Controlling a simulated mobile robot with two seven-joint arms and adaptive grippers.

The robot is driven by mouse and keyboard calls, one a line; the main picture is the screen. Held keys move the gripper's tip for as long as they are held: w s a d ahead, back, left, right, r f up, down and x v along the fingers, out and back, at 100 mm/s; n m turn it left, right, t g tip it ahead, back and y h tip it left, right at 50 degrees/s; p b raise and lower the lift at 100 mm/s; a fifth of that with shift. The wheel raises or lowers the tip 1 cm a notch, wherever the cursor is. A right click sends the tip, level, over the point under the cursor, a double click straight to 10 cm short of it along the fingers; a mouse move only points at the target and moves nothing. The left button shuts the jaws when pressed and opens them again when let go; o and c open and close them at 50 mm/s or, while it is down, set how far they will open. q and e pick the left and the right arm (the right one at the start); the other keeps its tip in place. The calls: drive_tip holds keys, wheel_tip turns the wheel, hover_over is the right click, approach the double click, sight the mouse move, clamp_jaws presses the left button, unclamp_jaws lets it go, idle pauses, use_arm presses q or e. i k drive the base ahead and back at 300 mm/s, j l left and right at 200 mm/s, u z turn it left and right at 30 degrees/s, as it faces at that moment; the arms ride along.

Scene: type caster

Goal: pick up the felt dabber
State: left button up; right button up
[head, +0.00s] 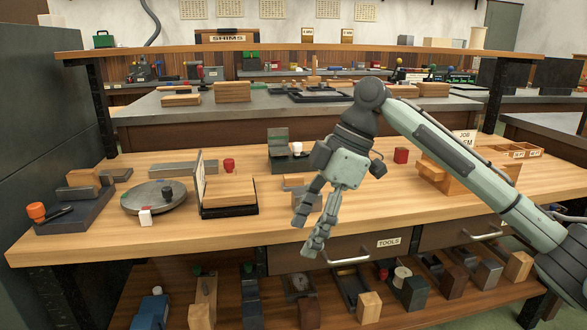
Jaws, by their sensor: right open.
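I cannot tell for sure which small piece is the felt dabber. A small dark knobbed piece (167,193) stands on a round grey plate (150,201) at the left of the bench. My right gripper (306,237) is open and points down near the bench's front edge, in the middle of the head view. Nothing shows between its fingers. It is well to the right of the round plate. My left gripper is out of view.
An orange-topped piece (36,211) is at far left, a red block (401,156) at right. A lower shelf (230,317) holds several blocks.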

sight(294, 181)
drive_tip(key=i, duration=1.2)
